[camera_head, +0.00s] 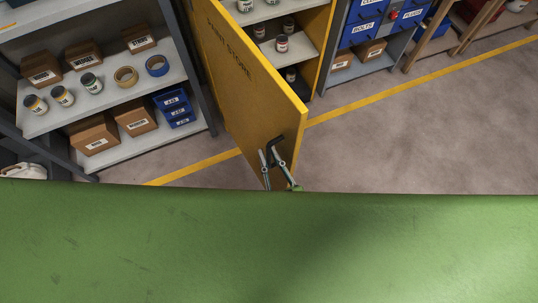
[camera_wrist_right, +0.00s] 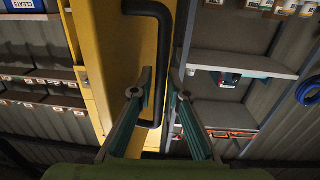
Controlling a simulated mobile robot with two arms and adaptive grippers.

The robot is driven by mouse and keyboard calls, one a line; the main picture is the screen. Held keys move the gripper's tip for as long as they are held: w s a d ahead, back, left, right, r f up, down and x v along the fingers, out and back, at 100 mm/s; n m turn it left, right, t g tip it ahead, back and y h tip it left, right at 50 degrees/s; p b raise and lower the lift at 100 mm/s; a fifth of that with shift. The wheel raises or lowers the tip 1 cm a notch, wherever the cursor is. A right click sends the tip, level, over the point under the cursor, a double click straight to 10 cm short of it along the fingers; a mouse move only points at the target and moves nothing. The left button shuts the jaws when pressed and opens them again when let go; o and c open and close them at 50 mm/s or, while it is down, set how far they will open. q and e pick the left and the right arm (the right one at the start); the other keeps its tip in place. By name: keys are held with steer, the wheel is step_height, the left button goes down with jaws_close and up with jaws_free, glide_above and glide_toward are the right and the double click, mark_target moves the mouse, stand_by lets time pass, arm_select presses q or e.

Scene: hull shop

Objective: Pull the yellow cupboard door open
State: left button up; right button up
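The yellow cupboard door (camera_head: 243,85), lettered as a paint store, stands swung well out from the yellow cupboard (camera_head: 316,50), whose shelves with jars show. Its black bar handle (camera_head: 278,140) is near the door's free edge. In the wrist view the handle (camera_wrist_right: 163,60) runs between the two fingers of my right gripper (camera_wrist_right: 159,82). The fingertips are drawn in close on both sides of the bar, so the gripper looks shut on it. In the head view my right gripper (camera_head: 268,160) is at the handle; my arm below is hidden. My left gripper is not in view.
A grey shelf unit (camera_head: 110,92) with boxes, jars and tape rolls stands left of the door. Blue bins (camera_head: 362,25) and a wooden bench (camera_head: 440,42) are right of the cupboard. The floor (camera_head: 400,125) right of the door is clear, with a yellow line.

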steer(key=v, duration=1.2)
steer(key=shift+f, duration=0.1)
steer(key=s+d+f+g+h, duration=0.2)
steer(key=d+f+g, duration=0.15)
steer(key=f, duration=0.85)
steer(key=s+d+f+g+h, duration=0.1)
steer(key=s+d+f+g, duration=0.2)
steer(key=f, duration=0.9)
steer(key=s+d+f+m+g+h, duration=0.2)
steer(key=s+d+f+g+h, duration=0.1)
steer(key=s+d+f+g, duration=0.6)
steer(key=s+d+f, duration=0.4)
steer(key=s+f, duration=0.1)
steer(key=f, duration=0.1)
steer(key=shift+s+d+h, duration=0.35)
steer(key=shift+d+h, duration=0.05)
steer(key=shift+w+a, duration=0.1)
steer(key=shift+a, duration=0.05)
